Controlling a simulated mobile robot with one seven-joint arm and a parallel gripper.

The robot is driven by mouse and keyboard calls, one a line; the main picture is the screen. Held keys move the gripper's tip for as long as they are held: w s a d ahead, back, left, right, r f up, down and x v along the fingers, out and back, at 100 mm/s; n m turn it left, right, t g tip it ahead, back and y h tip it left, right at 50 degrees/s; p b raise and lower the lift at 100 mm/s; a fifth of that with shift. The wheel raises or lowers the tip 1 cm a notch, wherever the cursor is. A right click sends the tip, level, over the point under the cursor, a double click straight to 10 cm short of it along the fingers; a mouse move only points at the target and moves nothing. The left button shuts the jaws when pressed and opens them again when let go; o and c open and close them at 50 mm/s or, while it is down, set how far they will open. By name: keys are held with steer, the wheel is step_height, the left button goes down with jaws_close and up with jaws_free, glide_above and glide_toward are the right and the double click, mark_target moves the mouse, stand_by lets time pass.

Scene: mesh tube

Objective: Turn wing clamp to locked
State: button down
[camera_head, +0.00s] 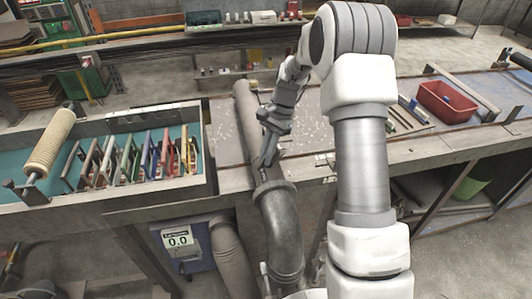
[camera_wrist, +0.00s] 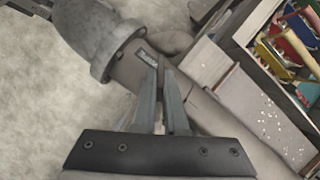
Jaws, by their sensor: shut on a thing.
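A grey mesh tube (camera_head: 246,108) runs along the bench to a dark flanged pipe elbow (camera_head: 280,235). My gripper (camera_head: 267,160) is at the tube just above the flange. In the wrist view, my gripper (camera_wrist: 162,68) has its two long fingers almost together beside the flange (camera_wrist: 115,50). The wing clamp (camera_wrist: 147,57) shows as a small dark marked piece at the fingertips, on the tube by the flange. The gripper is shut on it. The fingers hide much of the clamp, and I cannot read its marking.
A tray (camera_head: 205,150) of coloured clamps stands at the left, with a roller (camera_head: 50,140) at its end. A red bin (camera_head: 446,102) sits on the bench at the right. A box reading 0.0 (camera_head: 178,240) is below the bench. My arm covers the bench's middle right.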

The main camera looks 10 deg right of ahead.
steer(key=n+h, duration=0.1)
steer(key=n, duration=0.1)
steer(key=n+g, duration=0.1)
steer(key=n, duration=0.2)
steer(key=shift+s+d+n+h, duration=0.1)
steer(key=shift+d+n+h, duration=0.05)
steer(key=shift+n+h, duration=0.2)
steer(key=n, duration=0.1)
steer(key=n+h, duration=0.1)
steer(key=n, duration=0.1)
steer(key=n+h, duration=0.1)
steer(key=n, duration=0.1)
steer(key=shift+d+g, duration=0.25)
steer(key=shift+g, duration=0.15)
steer(key=shift+n, duration=0.35)
steer(key=c, duration=1)
jaws_free()
steer(key=shift+s, duration=0.1)
steer(key=shift+o, duration=0.2)
steer(key=shift+r, duration=0.15)
steer(key=v, duration=1.7)
steer(key=shift+a+r, duration=0.1)
steer(key=shift+r, duration=0.05)
